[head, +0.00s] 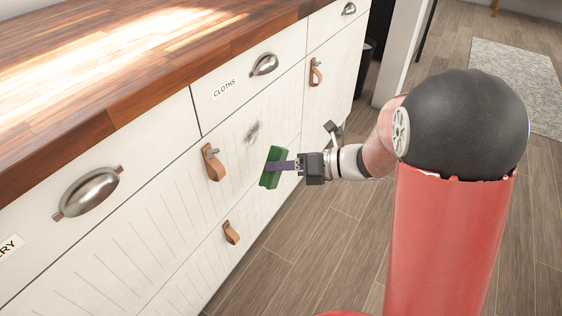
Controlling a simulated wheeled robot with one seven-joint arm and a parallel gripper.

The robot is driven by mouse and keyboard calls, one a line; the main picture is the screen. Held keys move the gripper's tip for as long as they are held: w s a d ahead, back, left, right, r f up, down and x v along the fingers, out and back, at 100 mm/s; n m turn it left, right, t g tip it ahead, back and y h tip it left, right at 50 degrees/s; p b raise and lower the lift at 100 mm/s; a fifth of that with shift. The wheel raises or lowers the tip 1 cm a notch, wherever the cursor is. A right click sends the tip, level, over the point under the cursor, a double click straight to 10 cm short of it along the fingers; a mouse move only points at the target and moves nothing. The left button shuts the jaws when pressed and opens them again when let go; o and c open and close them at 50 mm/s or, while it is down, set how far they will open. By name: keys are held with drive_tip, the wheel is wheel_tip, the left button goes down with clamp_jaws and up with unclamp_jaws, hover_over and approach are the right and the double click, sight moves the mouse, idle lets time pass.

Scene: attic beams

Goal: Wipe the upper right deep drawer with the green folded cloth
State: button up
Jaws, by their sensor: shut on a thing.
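My gripper (283,165) is shut on the green folded cloth (270,176), which it holds upright close to the white cabinet front. I cannot tell whether the cloth touches the front. A deep drawer front (180,215) with a tan leather pull (213,163) lies below the drawers with metal cup handles. A dark grey smudge (253,131) marks this white front, up and left of the cloth and right of the pull. The smudge is in plain view, with the cloth apart from it.
A wooden countertop (130,60) runs above the drawers. A drawer labelled CLOTHS (240,88) has a protruding cup handle (264,65). Other leather pulls (231,232) stick out below and to the right. Wooden floor (290,255) beside the cabinet is clear.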

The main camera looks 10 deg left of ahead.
sight(264, 124)
drive_tip(key=shift+w+a+r+t, duration=0.3)
drive_tip(key=shift+a+r, duration=0.15)
drive_tip(key=shift+r, duration=0.1)
drive_tip(key=shift+w+a+b, duration=0.1)
drive_tip(key=shift+w+a, duration=0.25)
drive_tip(key=shift+a, duration=0.5)
drive_tip(key=shift+w+a+b, duration=0.1)
drive_tip(key=shift+w+a, duration=0.25)
drive_tip(key=shift+a, duration=0.5)
drive_tip(key=shift+w+a+b, duration=0.1)
drive_tip(key=shift+w+a, duration=0.25)
drive_tip(key=shift+a, duration=0.5)
drive_tip(key=shift+w+a, duration=0.35)
drive_tip(key=shift+a, duration=0.45)
drive_tip(key=shift+w+d+p, duration=0.4)
drive_tip(key=shift+w+p, duration=0.05)
drive_tip(key=shift+w, duration=0.6)
drive_tip(key=shift+w+d+p, duration=0.4)
drive_tip(key=shift+w, duration=0.6)
drive_tip(key=shift+w+d+p, duration=0.4)
drive_tip(key=shift+w+p, duration=0.05)
drive_tip(key=shift+w, duration=0.6)
drive_tip(key=shift+w+d, duration=0.3)
drive_tip(key=shift+w, duration=0.3)
drive_tip(key=shift+w+d, duration=0.25)
drive_tip(key=shift+w, duration=0.4)
drive_tip(key=shift+w+d, duration=0.3)
drive_tip(key=shift+w, duration=0.3)
